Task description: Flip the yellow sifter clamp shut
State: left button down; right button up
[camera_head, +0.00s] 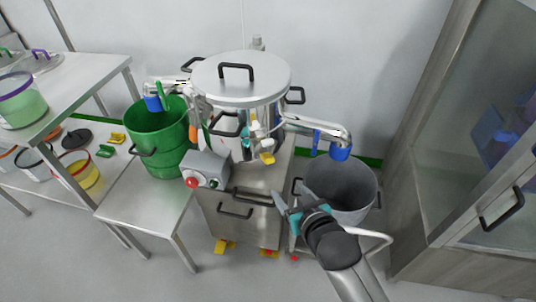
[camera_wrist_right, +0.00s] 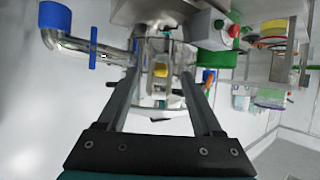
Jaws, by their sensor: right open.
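The sifter (camera_head: 240,85) is a round steel vessel with a black-handled lid on a steel cabinet. A small yellow clamp (camera_head: 267,158) sits low on its front, below the lid; whether it is open or shut is too small to tell. In the right wrist view a yellow part (camera_wrist_right: 160,70), seemingly the same clamp, shows between my fingertips in the picture, farther off. My right gripper (camera_head: 288,203) is open and empty, in front of and below the sifter, apart from the clamp. In the wrist view its two dark fingers (camera_wrist_right: 158,85) are spread. My left gripper is not in view.
A steel pipe with a blue end (camera_head: 340,152) juts right, above a grey bin (camera_head: 338,185). A control box with a red button (camera_head: 206,170) is left of the clamp. A green bucket (camera_head: 160,135) stands left. A glass-fronted cabinet (camera_head: 470,150) stands right. Foreground floor is clear.

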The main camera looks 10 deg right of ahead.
aim_at(270, 161)
jog(key=shift+t, duration=0.4)
jog(key=w, duration=0.2)
jog(key=w+a+b, duration=0.1)
jog(key=w, duration=0.1)
jog(key=w+a+r+b, duration=0.1)
jog(key=w, duration=0.1)
jog(key=shift+w, duration=0.2)
jog(key=b+x, duration=0.3)
jog(key=x, duration=0.4)
jog(key=shift+w+a, duration=0.2)
jog(key=shift+w+a+f+b, duration=0.2)
jog(key=shift+w+b, duration=0.1)
jog(key=shift+w, duration=0.25)
jog(key=c, duration=1)
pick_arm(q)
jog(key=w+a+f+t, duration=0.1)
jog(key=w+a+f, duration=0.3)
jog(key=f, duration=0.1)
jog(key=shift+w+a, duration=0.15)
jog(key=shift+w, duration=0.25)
pick_arm(e)
grip_shut()
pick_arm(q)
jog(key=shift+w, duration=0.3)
